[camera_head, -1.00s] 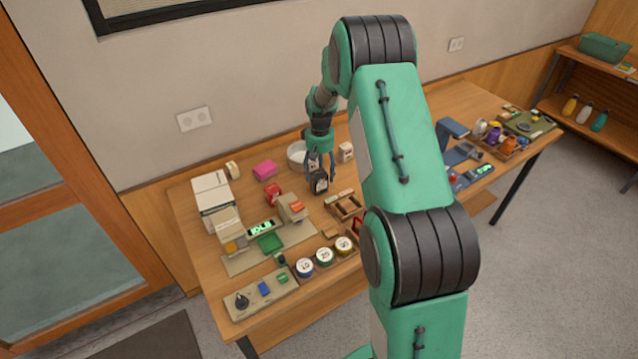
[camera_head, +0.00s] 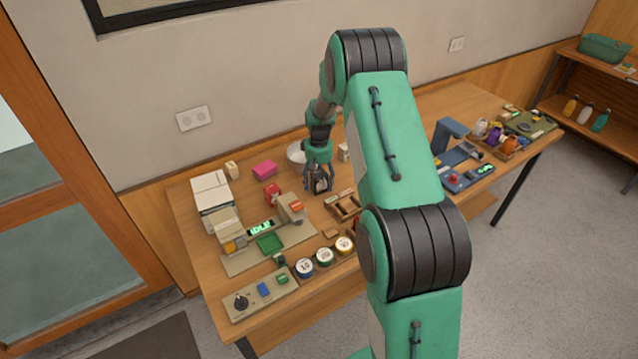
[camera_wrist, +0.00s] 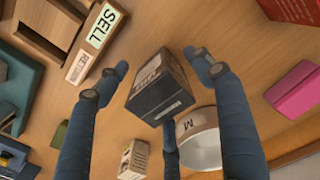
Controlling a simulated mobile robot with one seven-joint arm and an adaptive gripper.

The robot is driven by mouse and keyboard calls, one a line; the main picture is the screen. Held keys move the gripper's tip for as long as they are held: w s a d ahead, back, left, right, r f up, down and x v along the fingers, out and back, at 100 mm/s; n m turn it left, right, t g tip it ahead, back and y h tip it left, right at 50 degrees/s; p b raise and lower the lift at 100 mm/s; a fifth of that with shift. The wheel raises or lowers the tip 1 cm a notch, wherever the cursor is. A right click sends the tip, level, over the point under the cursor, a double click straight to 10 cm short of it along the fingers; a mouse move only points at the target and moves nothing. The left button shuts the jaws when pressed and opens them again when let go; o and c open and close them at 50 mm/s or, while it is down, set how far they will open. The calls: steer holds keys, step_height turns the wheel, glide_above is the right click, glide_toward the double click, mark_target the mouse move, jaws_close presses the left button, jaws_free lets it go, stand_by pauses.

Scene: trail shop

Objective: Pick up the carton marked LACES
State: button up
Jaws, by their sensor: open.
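A dark box-shaped carton (camera_wrist: 160,88) with pale labels stands on the wooden table, between the spread fingers of my gripper (camera_wrist: 158,68) in the wrist view. I cannot read its lettering, so I cannot tell whether it is marked LACES. In the head view my gripper (camera_head: 318,184) is low over the table, and the dark carton (camera_head: 319,183) is partly hidden by its fingers. The gripper is open, with a gap on both sides of the carton. A pale carton (camera_wrist: 133,159) with small print stands apart from it in the wrist view.
A white bowl (camera_wrist: 200,139) marked M is close behind the carton. A SELL sign (camera_wrist: 103,26) stands on one side, with a wooden compartment tray beside it. A pink block (camera_wrist: 296,91) and a red box (camera_wrist: 290,8) lie on the other.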

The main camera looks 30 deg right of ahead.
mark_target(319, 173)
steer(key=shift+c, duration=0.3)
steer(key=c, duration=1.3)
steer(key=shift+r, duration=0.15)
steer(key=shift+r, duration=0.6)
step_height(319, 173, up, 2)
steer(key=shift+r+p, duration=0.15)
steer(key=shift+p, duration=0.25)
steer(key=s+a, duration=0.2)
steer(key=s, duration=0.3)
steer(key=s+a+p, duration=0.1)
steer(key=s, duration=0.4)
steer(key=s+a+r, duration=0.1)
steer(key=s+a, duration=0.1)
steer(key=s, duration=0.3)
steer(key=shift+a+r, duration=0.1)
steer(key=shift+a, duration=0.25)
